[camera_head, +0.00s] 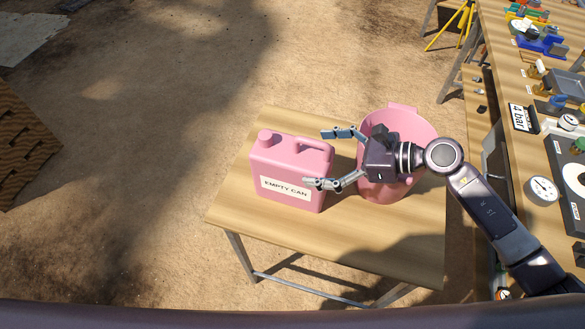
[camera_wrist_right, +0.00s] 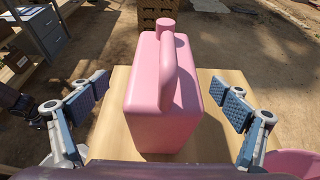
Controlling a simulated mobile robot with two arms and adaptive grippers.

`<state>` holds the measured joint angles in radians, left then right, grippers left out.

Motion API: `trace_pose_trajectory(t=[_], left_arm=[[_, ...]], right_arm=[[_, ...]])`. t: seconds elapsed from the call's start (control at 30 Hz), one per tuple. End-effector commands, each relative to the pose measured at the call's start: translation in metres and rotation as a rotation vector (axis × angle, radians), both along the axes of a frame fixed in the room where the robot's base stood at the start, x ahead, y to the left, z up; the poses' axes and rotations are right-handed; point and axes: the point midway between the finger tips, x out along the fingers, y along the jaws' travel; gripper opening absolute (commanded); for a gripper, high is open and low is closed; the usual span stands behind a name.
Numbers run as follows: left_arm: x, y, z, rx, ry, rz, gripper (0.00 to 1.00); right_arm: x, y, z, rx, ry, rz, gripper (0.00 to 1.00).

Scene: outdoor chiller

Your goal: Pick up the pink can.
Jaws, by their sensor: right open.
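The pink can (camera_head: 286,172), a jerrycan with a handle, a spout and a label reading "EMPTY CAN", stands upright on a small wooden table (camera_head: 300,245). My right gripper (camera_head: 326,158) comes in from the right in the head view, with its fingers spread open at the can's handle end. In the right wrist view the can (camera_wrist_right: 165,95) stands between the two open finger pads, with a gap on each side. The gripper holds nothing. My left gripper is not in view.
A pink bucket (camera_head: 424,128) stands on the same table just right of the can, partly behind my right gripper. A long workbench (camera_head: 500,40) with gauges, tools and fittings runs along the right. Open sandy ground lies left of the table.

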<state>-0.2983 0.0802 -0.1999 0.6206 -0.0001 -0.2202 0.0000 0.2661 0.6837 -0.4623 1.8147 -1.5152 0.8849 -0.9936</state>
Motion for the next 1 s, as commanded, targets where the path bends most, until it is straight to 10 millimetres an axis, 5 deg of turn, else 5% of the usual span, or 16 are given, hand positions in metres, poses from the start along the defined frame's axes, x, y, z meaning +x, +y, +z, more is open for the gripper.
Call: trace_pose_trajectory(t=[0.5,0.8,1.0], left_arm=[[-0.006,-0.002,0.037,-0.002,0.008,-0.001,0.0],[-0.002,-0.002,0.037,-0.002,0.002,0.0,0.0],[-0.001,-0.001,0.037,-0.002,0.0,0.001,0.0]], right_arm=[[0.026,0.055,-0.013,0.008,0.002,-0.001,0.93],[0.028,0.058,-0.017,0.006,0.001,-0.002,0.93],[0.028,0.058,-0.017,0.007,0.001,-0.002,0.72]])
